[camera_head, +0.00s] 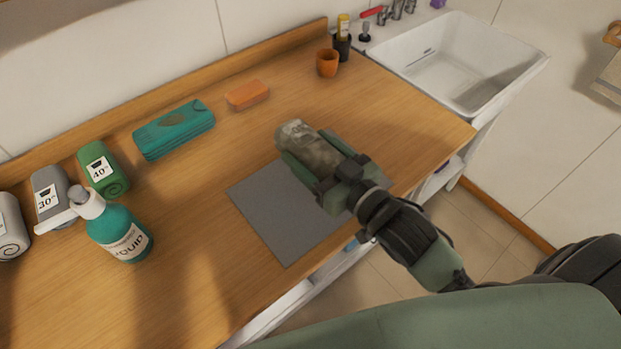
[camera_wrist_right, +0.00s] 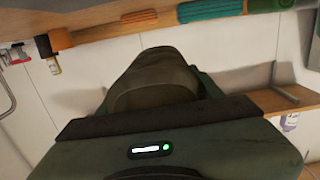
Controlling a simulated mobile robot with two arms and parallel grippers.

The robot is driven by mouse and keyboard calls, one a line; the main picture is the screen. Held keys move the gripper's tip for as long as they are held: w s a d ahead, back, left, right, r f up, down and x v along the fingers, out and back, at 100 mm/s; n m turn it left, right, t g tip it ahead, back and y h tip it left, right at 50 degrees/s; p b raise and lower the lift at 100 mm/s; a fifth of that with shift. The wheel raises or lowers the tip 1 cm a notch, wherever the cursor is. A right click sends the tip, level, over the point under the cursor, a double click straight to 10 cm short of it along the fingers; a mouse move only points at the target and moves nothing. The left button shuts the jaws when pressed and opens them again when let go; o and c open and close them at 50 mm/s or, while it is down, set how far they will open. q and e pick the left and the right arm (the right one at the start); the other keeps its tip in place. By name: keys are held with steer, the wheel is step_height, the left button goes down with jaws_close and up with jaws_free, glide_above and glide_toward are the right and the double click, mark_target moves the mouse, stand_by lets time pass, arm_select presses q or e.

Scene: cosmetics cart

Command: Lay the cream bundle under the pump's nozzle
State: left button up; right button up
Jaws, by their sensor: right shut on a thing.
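A rolled, mottled beige-grey bundle (camera_head: 312,150) with a pale label at its far end is between the jaws of my right gripper (camera_head: 322,163). It looks like the cream bundle, though its colour is dark here. My right gripper is shut on it above the grey mat; the gap below cannot be judged. In the right wrist view the bundle (camera_wrist_right: 155,80) shows brown and shaded. The pump bottle (camera_head: 120,236) is teal and stands far to the left. Its white nozzle (camera_head: 54,220) points left, in front of the grey roll. My left gripper is not in view.
A grey roll marked 30° (camera_head: 50,190), a green roll marked 40° (camera_head: 103,172) and a pale roll (camera_head: 10,232) lie near the pump. A teal folded cloth (camera_head: 172,130), orange block (camera_head: 247,95) and orange cup (camera_head: 327,63) stand behind. The grey mat (camera_head: 275,212) is empty.

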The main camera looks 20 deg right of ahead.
step_height(320, 180, down, 8)
steer(key=shift+r, duration=0.2)
stand_by(0.3)
steer(key=o, duration=1.3)
steer(key=shift+f, duration=0.2)
steer(key=o, duration=0.4)
steer(key=shift+r, duration=0.1)
